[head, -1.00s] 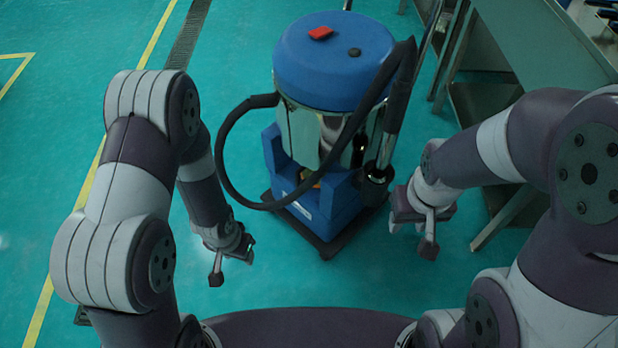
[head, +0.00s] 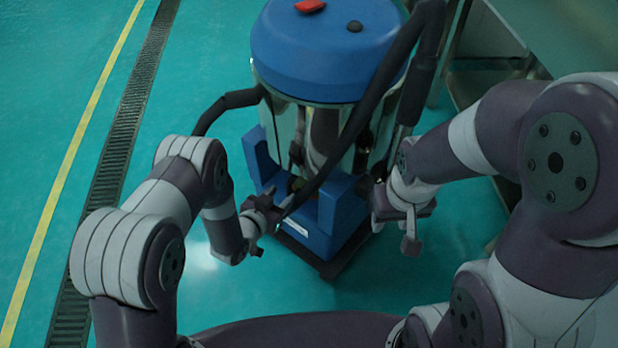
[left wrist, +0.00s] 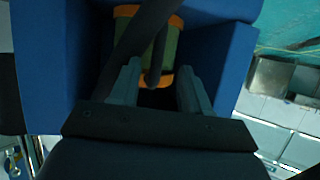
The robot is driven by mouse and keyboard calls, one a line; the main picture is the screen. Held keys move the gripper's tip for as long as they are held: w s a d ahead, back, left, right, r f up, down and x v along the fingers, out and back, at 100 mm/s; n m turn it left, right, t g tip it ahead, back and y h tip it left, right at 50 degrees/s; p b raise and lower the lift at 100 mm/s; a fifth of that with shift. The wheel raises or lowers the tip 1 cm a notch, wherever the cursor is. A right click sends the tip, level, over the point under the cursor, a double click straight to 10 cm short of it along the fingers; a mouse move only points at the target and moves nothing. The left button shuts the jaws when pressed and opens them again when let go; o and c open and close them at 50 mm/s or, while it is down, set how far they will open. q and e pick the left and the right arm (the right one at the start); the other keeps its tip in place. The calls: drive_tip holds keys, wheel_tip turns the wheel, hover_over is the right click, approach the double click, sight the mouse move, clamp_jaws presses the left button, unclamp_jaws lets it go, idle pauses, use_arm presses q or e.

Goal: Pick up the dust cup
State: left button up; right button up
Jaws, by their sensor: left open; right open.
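The dust cup shows in the left wrist view as a green body with orange edges (left wrist: 172,46), set in a recess between blue walls. A dark hose crosses in front and hides part of it. In the head view only a small greenish bit (head: 296,183) shows low in the vacuum's blue base. My left gripper (head: 272,230) is open at the front left of the base. In the left wrist view its fingers (left wrist: 158,88) point toward the cup, apart and empty. My right gripper (head: 394,230) is open and empty at the right side of the base.
The vacuum has a blue lid (head: 322,55), a shiny drum and a blue base (head: 343,222) on a dark platform. Its black hose (head: 345,150) hangs across the front. A grey-green table (head: 490,40) stands behind on the right. The floor at left is clear.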

sight(288, 192)
use_arm(q)
drive_tip(key=b+x, duration=0.2)
drive_tip(key=x, duration=0.2)
drive_tip(key=shift+w+d+f+b, duration=0.1)
drive_tip(key=shift+d+f+b, duration=0.2)
drive_tip(key=shift+w+d, duration=0.1)
drive_tip(key=shift+w, duration=0.05)
drive_tip(key=shift+r, duration=0.15)
clamp_jaws()
